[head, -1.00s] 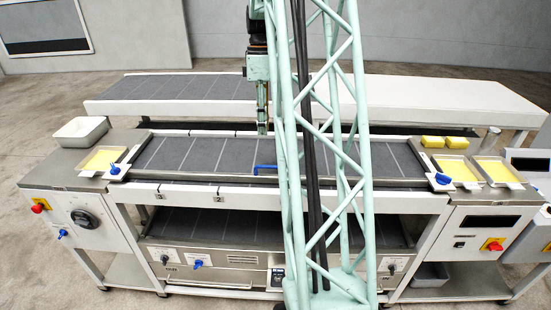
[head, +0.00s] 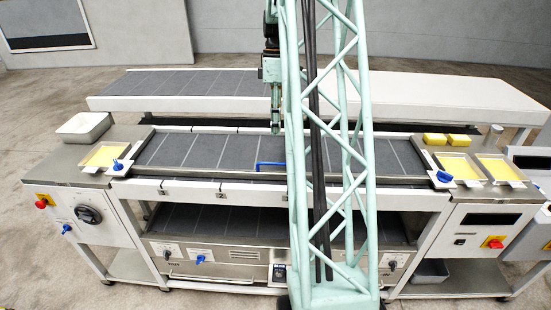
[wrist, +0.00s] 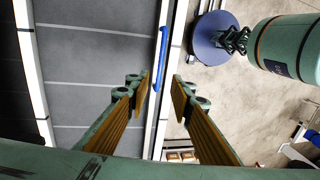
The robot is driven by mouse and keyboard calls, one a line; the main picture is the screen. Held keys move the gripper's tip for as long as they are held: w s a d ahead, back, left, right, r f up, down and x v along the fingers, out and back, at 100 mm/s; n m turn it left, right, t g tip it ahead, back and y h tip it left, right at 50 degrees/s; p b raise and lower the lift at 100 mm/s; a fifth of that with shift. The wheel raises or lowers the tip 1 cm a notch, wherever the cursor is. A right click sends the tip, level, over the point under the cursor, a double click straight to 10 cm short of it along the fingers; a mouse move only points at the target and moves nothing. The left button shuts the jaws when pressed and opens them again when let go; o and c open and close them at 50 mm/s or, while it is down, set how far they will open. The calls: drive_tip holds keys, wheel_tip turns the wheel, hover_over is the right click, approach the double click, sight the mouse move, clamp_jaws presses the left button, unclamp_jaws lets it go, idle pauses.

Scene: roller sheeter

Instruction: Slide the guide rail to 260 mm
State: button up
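The guide rail (head: 210,171) is a thin light bar along the near side of the dark ruled belt (head: 190,150) in the head view. A blue handle (head: 271,164) sits at its middle. My gripper (head: 276,128) is above the far part of the belt there, partly hidden by my lattice column. In the wrist view my gripper (wrist: 163,88) is open, with tan-padded fingers apart and nothing between the tips. The blue handle (wrist: 162,60) shows beyond the fingertips, in line with the gap. I see no contact with it. No millimetre reading is legible.
Yellow-filled trays stand at the left (head: 102,156) and right (head: 457,165) ends, beside blue knobs (head: 117,165) (head: 444,176). A white bin (head: 83,127) is at the back left. A white-framed bench (head: 440,90) runs behind. The belt surface is clear.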

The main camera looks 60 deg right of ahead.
hover_over(277, 174)
drive_tip(key=w+d, duration=0.1)
drive_tip(key=f, duration=1.2)
drive_tip(key=shift+w+f, duration=0.2)
drive_tip(key=shift+f, duration=0.1)
drive_tip(key=shift+c, duration=0.5)
clamp_jaws()
